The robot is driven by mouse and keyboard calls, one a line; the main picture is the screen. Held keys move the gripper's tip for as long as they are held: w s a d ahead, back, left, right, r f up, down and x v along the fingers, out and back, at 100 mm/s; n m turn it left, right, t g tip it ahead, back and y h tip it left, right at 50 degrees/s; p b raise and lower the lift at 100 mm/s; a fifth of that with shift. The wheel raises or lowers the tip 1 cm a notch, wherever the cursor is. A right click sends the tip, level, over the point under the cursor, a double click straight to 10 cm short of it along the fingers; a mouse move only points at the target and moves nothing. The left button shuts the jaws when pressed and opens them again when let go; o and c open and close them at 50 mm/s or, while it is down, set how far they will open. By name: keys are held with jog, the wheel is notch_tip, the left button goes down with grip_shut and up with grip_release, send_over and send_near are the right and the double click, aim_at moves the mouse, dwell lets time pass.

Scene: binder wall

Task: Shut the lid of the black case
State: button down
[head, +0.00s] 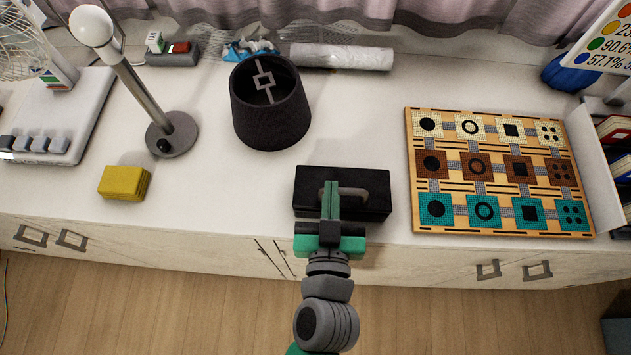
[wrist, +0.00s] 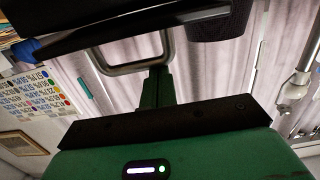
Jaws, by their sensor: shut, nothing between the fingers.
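The black case (head: 375,208) sits near the front edge of the white counter. Its lid carries a grey handle (head: 355,192) and looks lowered over the box in the head view. I cannot tell whether a small gap is left under the lid. My gripper (head: 330,186) is shut and empty, with its green fingers over the lid beside the handle. The fingers hide part of the case, and I cannot tell if they touch it. In the wrist view the dark case edge (wrist: 95,32) and handle (wrist: 133,66) show close to the green fingers (wrist: 156,88).
A black lampshade-like pot (head: 270,105) stands behind the case. A patterned board (head: 503,172) lies to the right. A yellow block (head: 124,183) and a lamp base (head: 172,135) are at left. Counter is free between the yellow block and the case.

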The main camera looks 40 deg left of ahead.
jog(key=shift+s+d+f+b, duration=0.25)
jog(key=shift+f+b, duration=0.2)
jog(key=shift+b, duration=0.15)
jog(key=shift+r, duration=0.1)
jog(key=r+p, duration=0.2)
jog(key=r, duration=0.1)
jog(key=r+p, duration=0.1)
jog(key=p, duration=0.1)
jog(key=shift+w+a+r, duration=0.2)
jog(key=shift+w+r, duration=0.05)
jog(key=s+d+f+b, duration=0.2)
jog(key=s+d, duration=0.3)
jog(key=s, duration=0.3)
jog(key=shift+d+b, duration=0.15)
jog(key=shift+b, duration=0.45)
